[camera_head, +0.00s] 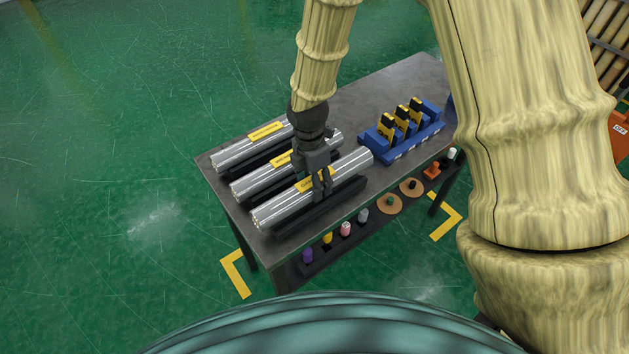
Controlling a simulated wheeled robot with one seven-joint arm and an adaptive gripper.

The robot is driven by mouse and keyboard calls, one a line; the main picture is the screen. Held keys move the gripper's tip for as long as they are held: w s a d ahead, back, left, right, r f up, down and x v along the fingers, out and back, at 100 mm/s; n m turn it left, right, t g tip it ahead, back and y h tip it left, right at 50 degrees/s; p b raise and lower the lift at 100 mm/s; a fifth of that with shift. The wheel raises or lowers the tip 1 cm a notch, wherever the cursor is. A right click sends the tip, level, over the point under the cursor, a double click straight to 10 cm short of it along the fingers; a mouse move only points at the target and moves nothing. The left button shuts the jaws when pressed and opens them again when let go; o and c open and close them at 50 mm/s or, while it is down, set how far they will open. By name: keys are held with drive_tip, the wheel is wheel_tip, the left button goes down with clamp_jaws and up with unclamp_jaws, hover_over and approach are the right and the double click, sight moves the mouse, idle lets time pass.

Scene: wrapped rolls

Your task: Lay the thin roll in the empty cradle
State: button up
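Three shiny silver-wrapped rolls with yellow labels lie side by side on the dark table (405,84): a far roll (235,155), a middle roll (255,182) and a near roll (280,209). Dark cradles show along their lower right sides, such as the near cradle (322,211). I cannot tell which roll is the thin one, and no cradle shows clearly empty. My gripper (322,194) points down at the near roll, with its dark fingers over the label. Whether the fingers press on the roll is not clear. My gripper and wrist hide parts of the middle and far rolls.
A blue rack (402,143) with three yellow-and-black items stands right of the rolls. A lower shelf (318,258) holds small coloured spools, tan discs and an orange item. The table's back is bare. Yellow corner marks (236,274) lie on the green floor.

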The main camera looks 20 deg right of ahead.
drive_tip(key=shift+f+b, duration=0.4)
drive_tip(key=shift+f, duration=0.95)
idle(0.9)
drive_tip(key=o, duration=1.5)
drive_tip(key=r, duration=0.8)
drive_tip(key=w+r, duration=0.1)
drive_tip(key=r, duration=0.3)
drive_tip(key=shift+a, duration=0.2)
